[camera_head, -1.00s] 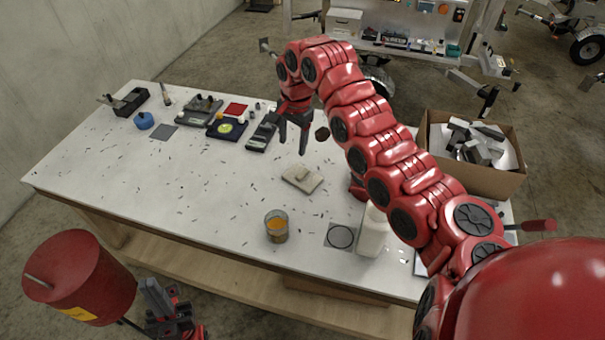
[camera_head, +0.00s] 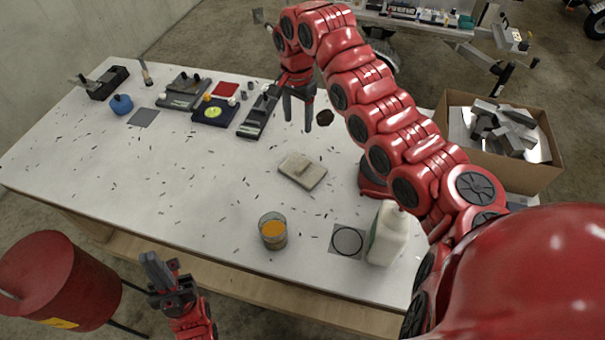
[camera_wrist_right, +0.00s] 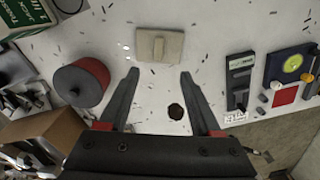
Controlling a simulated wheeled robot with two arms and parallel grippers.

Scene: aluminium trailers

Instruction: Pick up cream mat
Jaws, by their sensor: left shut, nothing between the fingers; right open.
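The cream mat (camera_head: 304,176) lies flat on the white table near its middle, with a small cream block on top of it. In the right wrist view the mat (camera_wrist_right: 174,52) is beyond the fingertips, with the block standing out at its middle. My right gripper (camera_head: 297,124) is open and empty, above the table and behind the mat in the head view. Its two fingers (camera_wrist_right: 158,72) are spread apart in the wrist view. My left gripper (camera_head: 155,270) is shut and empty, in front of the table's near edge, well away from the mat.
A glass with orange contents (camera_head: 273,231), a white bottle (camera_head: 388,236) and a grey square with a black ring (camera_head: 347,241) stand near the front edge. A dark lump (camera_head: 324,117) lies beside my right gripper. A cardboard box (camera_head: 541,178) is at right.

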